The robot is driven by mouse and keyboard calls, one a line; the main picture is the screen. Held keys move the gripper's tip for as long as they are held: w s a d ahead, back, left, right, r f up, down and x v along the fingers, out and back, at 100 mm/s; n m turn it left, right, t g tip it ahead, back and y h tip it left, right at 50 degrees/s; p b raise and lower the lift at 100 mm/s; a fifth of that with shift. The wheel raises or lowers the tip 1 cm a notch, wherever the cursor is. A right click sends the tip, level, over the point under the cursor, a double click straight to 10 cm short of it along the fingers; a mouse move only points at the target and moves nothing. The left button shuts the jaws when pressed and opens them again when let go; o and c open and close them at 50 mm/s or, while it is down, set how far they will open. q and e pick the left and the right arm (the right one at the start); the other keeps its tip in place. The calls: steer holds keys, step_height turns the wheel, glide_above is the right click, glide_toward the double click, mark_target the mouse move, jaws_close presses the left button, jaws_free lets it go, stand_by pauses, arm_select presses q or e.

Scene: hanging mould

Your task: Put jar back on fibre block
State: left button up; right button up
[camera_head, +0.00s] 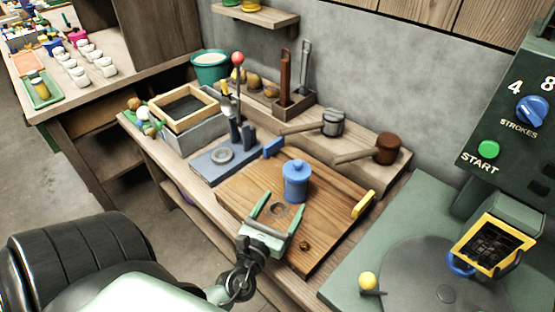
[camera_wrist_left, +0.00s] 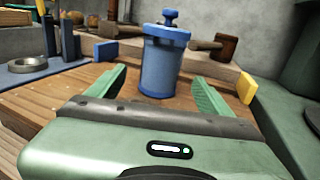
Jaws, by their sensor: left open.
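A blue lidded jar (camera_head: 296,182) stands upright on the brown wooden board (camera_head: 337,213). In the left wrist view the jar (camera_wrist_left: 163,62) is just beyond my fingertips, near the middle of the gap, with a knob on its lid. My left gripper (camera_head: 282,208) is open and empty, low over the board on the near side of the jar, fingers pointing toward it. It also shows in the left wrist view (camera_wrist_left: 160,78). I cannot pick out a fibre block for certain. My right gripper is not in view.
The board has a blue piece (camera_head: 273,147) and a yellow piece (camera_head: 363,204) at its edges. A small brown knob (camera_head: 304,246) lies near the right finger. A green-topped machine (camera_head: 355,285) is at right.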

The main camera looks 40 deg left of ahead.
arm_select(q)
steer(key=shift+v, duration=1.5)
